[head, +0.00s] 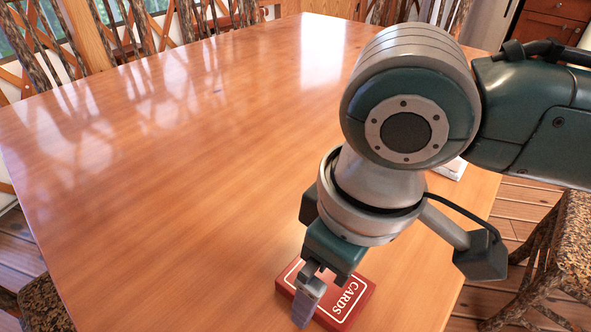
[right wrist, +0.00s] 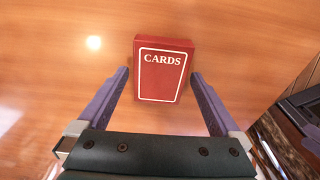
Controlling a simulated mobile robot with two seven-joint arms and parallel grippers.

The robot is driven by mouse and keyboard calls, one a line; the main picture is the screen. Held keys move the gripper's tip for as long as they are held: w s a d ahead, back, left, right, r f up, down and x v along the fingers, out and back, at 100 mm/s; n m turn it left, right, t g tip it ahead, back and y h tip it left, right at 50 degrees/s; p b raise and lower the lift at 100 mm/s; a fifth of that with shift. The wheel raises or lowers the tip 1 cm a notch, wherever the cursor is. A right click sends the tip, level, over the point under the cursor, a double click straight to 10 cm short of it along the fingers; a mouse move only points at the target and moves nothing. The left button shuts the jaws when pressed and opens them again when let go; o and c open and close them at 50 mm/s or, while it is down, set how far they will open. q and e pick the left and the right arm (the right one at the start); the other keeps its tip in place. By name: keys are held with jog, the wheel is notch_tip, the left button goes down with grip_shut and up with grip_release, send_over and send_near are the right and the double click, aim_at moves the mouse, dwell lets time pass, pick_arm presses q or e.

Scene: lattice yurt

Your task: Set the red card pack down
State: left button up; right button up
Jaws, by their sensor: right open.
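The red card pack (head: 349,302) lies flat on the wooden table (head: 190,180), near its front edge in the head view. It has a white border and the word CARDS, and my right gripper hides part of it. In the right wrist view the pack (right wrist: 162,84) lies just ahead of and between the two purple fingers. My right gripper (right wrist: 160,88) is open, with a gap between each finger and the pack. In the head view the gripper (head: 308,295) is over the pack's left part. My left gripper is not in view.
A white item (head: 452,168) lies on the table, partly hidden behind my right arm. Stools with dark, speckled seats (head: 572,235) stand by the table's right side. The table's left and middle are clear.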

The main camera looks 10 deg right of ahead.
aim_at(337, 291)
notch_tip(337, 291, up, 10)
jog(key=r+p, duration=0.1)
jog(key=p, duration=0.3)
jog(key=shift+s+a+m+t+y, duration=0.65)
jog(key=shift+s+a+y, duration=0.95)
jog(key=shift+s, duration=0.8)
jog(key=s+d+f+m+h, duration=0.2)
jog(key=s+d, duration=0.1)
jog(key=d, duration=0.3)
jog(key=s+d+f+m+t+h, duration=0.1)
jog(key=s+d+f+m, duration=0.1)
jog(key=s+d, duration=0.2)
jog(key=d, duration=0.3)
jog(key=shift+s+d+m+h, duration=0.2)
jog(key=shift+d+m+h, duration=0.1)
jog(key=shift+m+h, duration=0.1)
